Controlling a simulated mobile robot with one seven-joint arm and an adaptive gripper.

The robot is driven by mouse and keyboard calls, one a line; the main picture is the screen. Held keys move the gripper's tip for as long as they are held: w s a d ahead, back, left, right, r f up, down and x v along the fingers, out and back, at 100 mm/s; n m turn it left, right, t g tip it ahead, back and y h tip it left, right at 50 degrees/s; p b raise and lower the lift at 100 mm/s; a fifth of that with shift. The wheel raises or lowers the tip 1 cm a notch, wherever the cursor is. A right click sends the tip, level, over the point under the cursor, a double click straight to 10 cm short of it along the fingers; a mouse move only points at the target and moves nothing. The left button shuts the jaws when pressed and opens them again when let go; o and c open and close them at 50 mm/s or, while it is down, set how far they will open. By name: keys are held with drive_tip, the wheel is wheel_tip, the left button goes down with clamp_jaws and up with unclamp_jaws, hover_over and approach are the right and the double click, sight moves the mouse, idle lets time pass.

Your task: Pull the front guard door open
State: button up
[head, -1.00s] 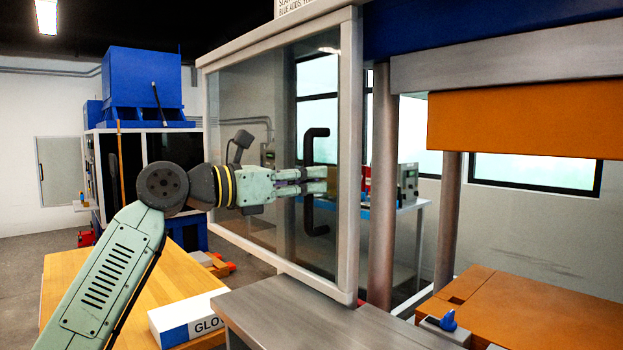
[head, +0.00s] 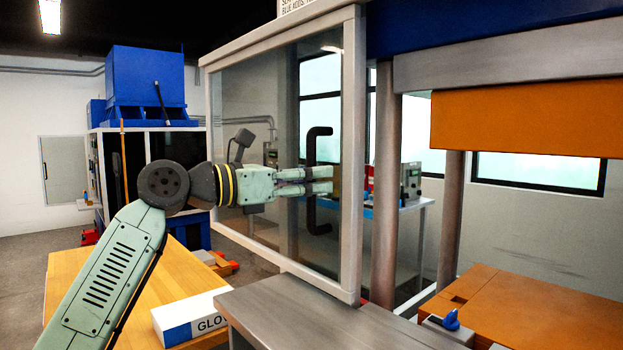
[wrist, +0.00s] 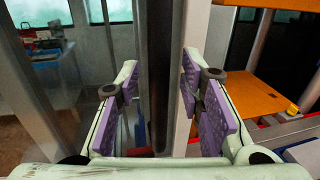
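The front guard door (head: 352,220) is a clear pane in a pale frame, standing in front of the press columns. Its black bar handle (head: 312,225) is upright on the pane and also shows in the wrist view (wrist: 161,60). My gripper (head: 331,180) reaches in from the left at the handle's mid-height. In the wrist view my gripper's (wrist: 160,80) purple-padded fingers stand apart, one on each side of the handle. A gap shows between the pads and the bar, so the gripper looks open around it.
A grey metal ledge (head: 310,310) lies below the door. A wooden table (head: 190,275) with a glove box (head: 188,318) is at the lower left. Press columns (head: 385,190) and an orange platen (head: 520,305) are right of the door. A blue machine (head: 145,80) stands at the back left.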

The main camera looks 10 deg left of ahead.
drive_tip(key=v, duration=1.1)
drive_tip(key=shift+s+a, duration=0.2)
drive_tip(key=shift+a, duration=0.05)
drive_tip(key=shift+d, duration=0.1)
